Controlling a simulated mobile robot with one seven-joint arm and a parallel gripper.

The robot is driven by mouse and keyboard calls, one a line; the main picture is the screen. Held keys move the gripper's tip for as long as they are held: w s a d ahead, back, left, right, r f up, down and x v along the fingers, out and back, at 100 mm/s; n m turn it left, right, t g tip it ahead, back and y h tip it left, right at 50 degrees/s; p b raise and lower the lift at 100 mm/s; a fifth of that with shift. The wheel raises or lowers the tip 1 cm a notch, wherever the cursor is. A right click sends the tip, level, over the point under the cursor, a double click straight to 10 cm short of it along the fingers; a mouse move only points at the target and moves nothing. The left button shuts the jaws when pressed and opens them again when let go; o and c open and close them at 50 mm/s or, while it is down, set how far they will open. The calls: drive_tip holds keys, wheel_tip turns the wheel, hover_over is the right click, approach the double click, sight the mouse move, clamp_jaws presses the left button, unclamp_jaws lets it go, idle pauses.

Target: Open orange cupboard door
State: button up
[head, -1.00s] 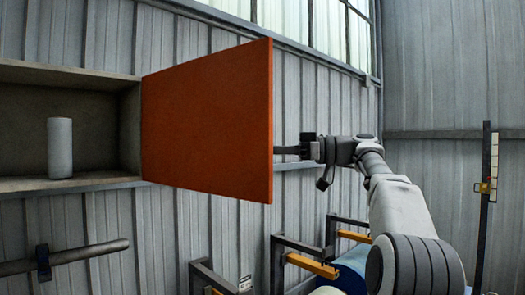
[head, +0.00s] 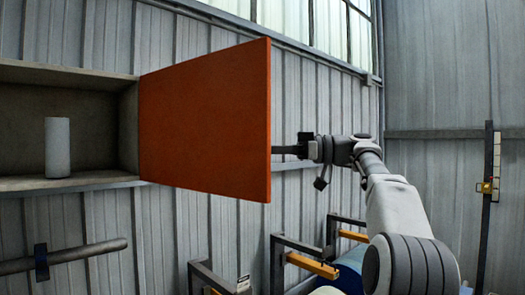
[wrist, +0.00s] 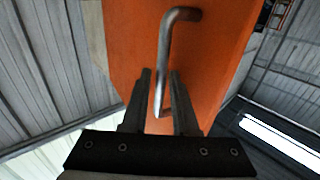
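The orange cupboard door (head: 205,120) stands swung wide open on the right side of the cupboard (head: 128,130), its flat inner face toward the head camera. In the wrist view the door (wrist: 215,50) fills the middle, with a grey metal bar handle (wrist: 165,55) on it. My gripper (wrist: 160,75) is at the handle, one finger on each side of the bar. Orange shows between the bar and the fingers, so they look open around it, not clamped. In the head view the fingertips and handle are hidden behind the door.
A pale cylinder (head: 58,147) stands inside the open cupboard. A dark horizontal bar (head: 85,253) is on the wall below. Racks with orange arms (head: 312,265) and blue rolls are low beneath my arm. A dark post (head: 487,205) stands at the right.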

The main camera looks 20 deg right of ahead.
drive_tip(key=p+v, duration=0.4)
drive_tip(key=v, duration=1.3)
drive_tip(key=shift+s+d+p, duration=0.15)
drive_tip(key=shift+d+p, duration=0.05)
drive_tip(key=shift+p, duration=0.15)
